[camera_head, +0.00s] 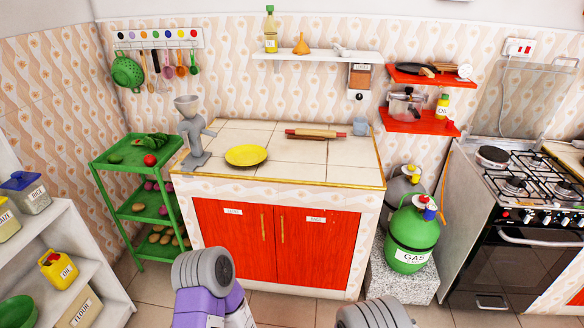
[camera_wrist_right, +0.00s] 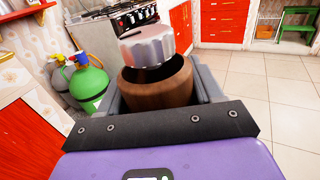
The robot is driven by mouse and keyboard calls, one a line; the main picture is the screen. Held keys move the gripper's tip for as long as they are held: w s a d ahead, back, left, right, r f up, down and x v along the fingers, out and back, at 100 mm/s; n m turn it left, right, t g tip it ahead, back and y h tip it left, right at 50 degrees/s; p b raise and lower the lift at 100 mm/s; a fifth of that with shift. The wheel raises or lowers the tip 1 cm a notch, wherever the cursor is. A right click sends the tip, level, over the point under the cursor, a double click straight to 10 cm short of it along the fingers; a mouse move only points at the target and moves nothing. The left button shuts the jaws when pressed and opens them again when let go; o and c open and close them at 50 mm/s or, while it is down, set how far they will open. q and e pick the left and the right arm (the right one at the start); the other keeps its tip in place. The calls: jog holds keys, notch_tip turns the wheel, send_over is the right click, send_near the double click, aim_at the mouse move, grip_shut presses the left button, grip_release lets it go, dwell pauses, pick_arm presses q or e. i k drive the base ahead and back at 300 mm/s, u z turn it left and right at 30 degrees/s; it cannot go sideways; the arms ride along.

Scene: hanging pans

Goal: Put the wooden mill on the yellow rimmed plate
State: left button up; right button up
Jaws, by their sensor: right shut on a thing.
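The wooden mill (camera_wrist_right: 155,85), a brown round wooden body with a ridged silver top, is in the right wrist view. My right gripper (camera_wrist_right: 160,92) is shut on it, with a grey finger on either side. The mill's lower part is hidden. The yellow plate (camera_head: 247,155) lies flat and empty on the tiled counter in the head view. The mill and both gripper tips are outside the head view, where only parts of my arms show along the bottom edge.
On the tiled counter (camera_head: 297,152), a grey hand grinder (camera_head: 191,140) stands left of the plate. A rolling pin (camera_head: 316,133) lies at the back right. The green gas cylinder (camera_head: 412,235) and stove (camera_head: 510,205) are right of the counter; a green rack (camera_head: 125,212) is left.

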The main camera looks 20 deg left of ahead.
aim_at(247, 158)
jog(key=u, duration=0.8)
jog(key=i, duration=0.75)
jog(key=u, duration=0.55)
